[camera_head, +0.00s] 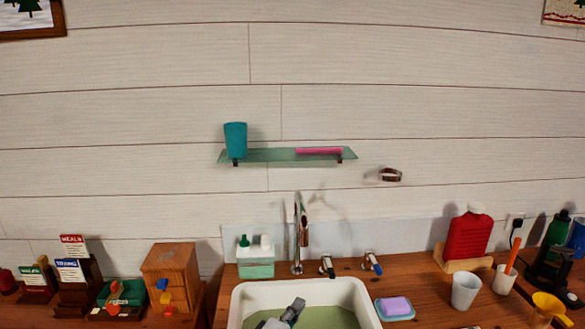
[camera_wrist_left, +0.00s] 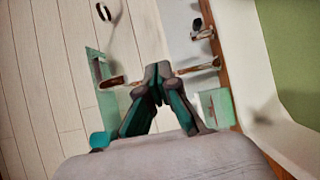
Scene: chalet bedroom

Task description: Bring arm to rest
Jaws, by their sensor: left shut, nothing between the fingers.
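My left gripper (camera_head: 293,308) shows at the bottom of the head view, in front of the white sink (camera_head: 243,298) with its green basin floor. In the left wrist view its two fingers (camera_wrist_left: 157,75) meet at the tips, shut with nothing between them. The chrome faucet (camera_head: 299,235) stands behind the sink, apart from the gripper in the head view. My right gripper is in neither view.
A glass shelf (camera_head: 270,155) on the wall holds a teal cup (camera_head: 235,139) and a pink item. A soap dispenser box (camera_head: 256,262) stands behind the sink. A soap dish (camera_head: 396,309), grey cup (camera_head: 465,291) and red bottle (camera_head: 468,236) stand right. A wooden drawer box (camera_head: 170,273) stands left.

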